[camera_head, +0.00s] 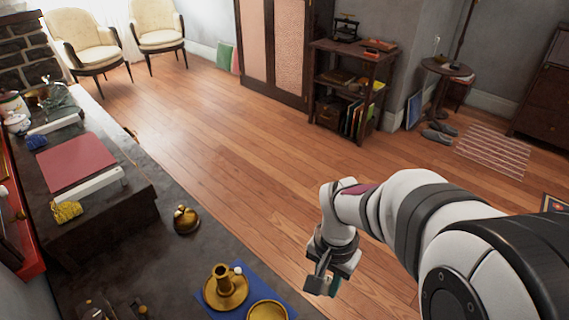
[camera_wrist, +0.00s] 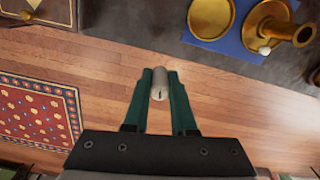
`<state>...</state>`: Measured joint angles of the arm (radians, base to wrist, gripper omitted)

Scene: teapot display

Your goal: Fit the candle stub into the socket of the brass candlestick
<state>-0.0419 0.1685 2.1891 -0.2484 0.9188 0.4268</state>
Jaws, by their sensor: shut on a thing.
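The brass candlestick (camera_head: 225,290) stands upright on a blue mat on the dark table, its socket (camera_head: 221,270) opening upward. It also shows at the top right of the wrist view (camera_wrist: 275,28). A small white knob-like thing (camera_wrist: 264,50) is at its rim. My gripper (camera_head: 326,282) is to the right of the candlestick, out past the table edge and above the wooden floor. In the wrist view my gripper's green fingers (camera_wrist: 158,88) are shut on the pale grey candle stub (camera_wrist: 158,82), whose dark wick end shows.
A brass dish (camera_head: 268,312) sits beside the candlestick on the blue mat (camera_head: 284,296). A brass bell-like thing (camera_head: 186,220) stands farther back. A raised dark block with a red book (camera_head: 76,163) is at the left. The air between gripper and candlestick looks clear.

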